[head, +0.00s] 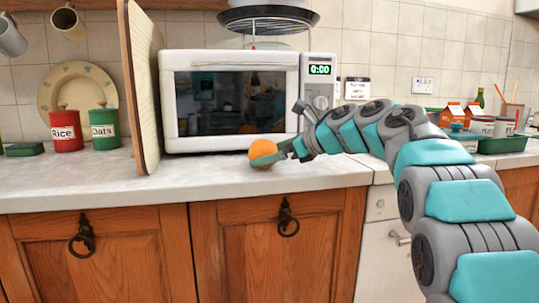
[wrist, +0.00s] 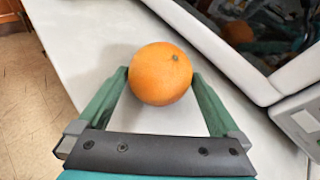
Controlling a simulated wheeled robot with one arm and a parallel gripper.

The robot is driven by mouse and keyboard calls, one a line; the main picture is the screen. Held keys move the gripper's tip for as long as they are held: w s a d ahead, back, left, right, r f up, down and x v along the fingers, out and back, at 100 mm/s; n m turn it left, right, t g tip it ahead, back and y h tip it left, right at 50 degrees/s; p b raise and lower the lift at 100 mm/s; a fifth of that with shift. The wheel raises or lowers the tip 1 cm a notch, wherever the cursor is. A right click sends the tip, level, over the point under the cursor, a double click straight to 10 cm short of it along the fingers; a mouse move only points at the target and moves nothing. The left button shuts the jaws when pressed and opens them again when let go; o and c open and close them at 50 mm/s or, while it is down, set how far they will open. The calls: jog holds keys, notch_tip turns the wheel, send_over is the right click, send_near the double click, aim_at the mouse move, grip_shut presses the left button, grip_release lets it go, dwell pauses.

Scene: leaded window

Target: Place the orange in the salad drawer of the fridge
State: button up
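The orange (head: 262,149) is at the counter in front of the microwave, near its right half. In the wrist view the orange (wrist: 160,72) sits between the two green fingertips of my gripper (wrist: 161,76). The fingers meet it on both sides with no visible gap, so my gripper looks shut on it. In the head view my gripper (head: 277,153) reaches in from the right, and one finger crosses the front of the orange. I cannot tell whether the orange still touches the counter. The fridge and its salad drawer are not in view.
The microwave (head: 232,100) stands close behind the orange. A wooden board (head: 143,85) leans upright at its left, by the Rice tin (head: 66,130) and Oats tin (head: 105,129). The front counter (head: 80,185) is clear. Cartons and pots stand at the far right.

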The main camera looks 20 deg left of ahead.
jog(key=shift+r, duration=0.2)
jog(key=b+v, duration=0.1)
jog(key=v, duration=1.1)
